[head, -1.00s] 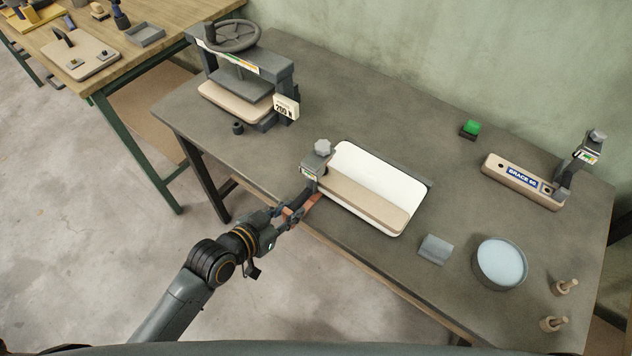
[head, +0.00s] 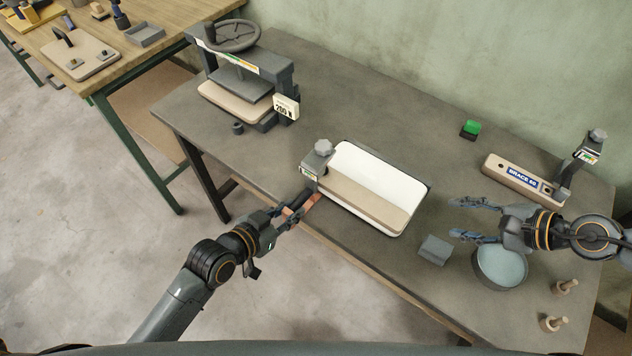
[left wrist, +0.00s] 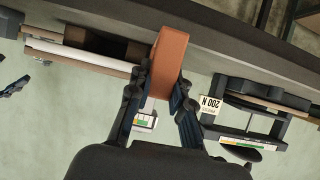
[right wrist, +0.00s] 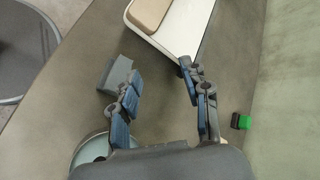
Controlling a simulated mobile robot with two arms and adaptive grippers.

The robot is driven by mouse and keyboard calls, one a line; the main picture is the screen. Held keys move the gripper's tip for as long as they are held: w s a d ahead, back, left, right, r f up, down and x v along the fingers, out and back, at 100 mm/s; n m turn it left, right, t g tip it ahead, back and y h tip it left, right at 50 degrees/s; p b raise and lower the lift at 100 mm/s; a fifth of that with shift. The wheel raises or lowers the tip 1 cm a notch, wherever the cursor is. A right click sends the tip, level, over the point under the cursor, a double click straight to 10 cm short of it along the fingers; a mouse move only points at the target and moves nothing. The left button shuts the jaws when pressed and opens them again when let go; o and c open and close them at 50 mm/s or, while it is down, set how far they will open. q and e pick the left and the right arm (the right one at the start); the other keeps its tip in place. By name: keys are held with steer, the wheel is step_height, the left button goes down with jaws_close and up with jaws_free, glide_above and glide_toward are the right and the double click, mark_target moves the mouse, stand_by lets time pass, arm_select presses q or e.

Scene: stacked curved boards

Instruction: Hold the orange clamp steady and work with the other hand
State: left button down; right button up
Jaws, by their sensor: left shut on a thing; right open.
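The orange clamp has an orange-brown bar (head: 304,206) at the table's front edge. Its grey upper part with a knob (head: 320,152) stands at the left end of the stacked boards. My left gripper (left wrist: 162,82) is shut on the orange bar (left wrist: 169,55), with a finger on each side. The white board (head: 372,162) lies with a tan strip (head: 365,205) along its near side. My right gripper (head: 456,219) is open and empty, right of the boards and above the table. In the right wrist view, the board corner (right wrist: 184,28) shows beyond its fingers.
A press (head: 245,75), a green block (head: 470,128) and a labelled brace (head: 500,170) stand farther back.

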steer(key=w+d+r+m+t+h, duration=0.1)
steer(key=w+d+r+t, duration=0.3)
steer(key=w+r, duration=0.6)
steer(key=w+d+r+m+t+h, duration=0.1)
steer(key=w+d+r+t, duration=0.35)
steer(key=r, duration=0.95)
steer(key=w+d+r+m+t, duration=0.3)
steer(key=r+m, duration=0.1)
steer(key=r, duration=1.2)
steer(key=w+d+r+m+t, duration=0.2)
steer(key=r+m, duration=0.1)
steer(key=r, duration=1.3)
steer(key=w+a+f+n+g+y, duration=0.1)
steer(key=w+a+f+g, duration=0.4)
steer(key=a+f, duration=0.6)
steer(key=w+a+f+g+y, duration=0.1)
steer(key=w+a+f+g, duration=0.4)
steer(key=a+f, duration=0.6)
steer(key=n+g+h, duration=0.6)
steer(key=g+h, duration=0.2)
steer(key=g, duration=0.1)
glide_above(323, 145)
step_height(323, 145, down, 21)
steer(key=shift+w+a+f, duration=0.1)
steer(key=shift+f, duration=0.1)
steer(key=shift+s+f+g, duration=0.2)
steer(key=shift+f+g, duration=0.05)
steer(key=shift+f, duration=0.25)
steer(key=shift+w+f, duration=0.1)
steer(key=shift+f, duration=3.55)
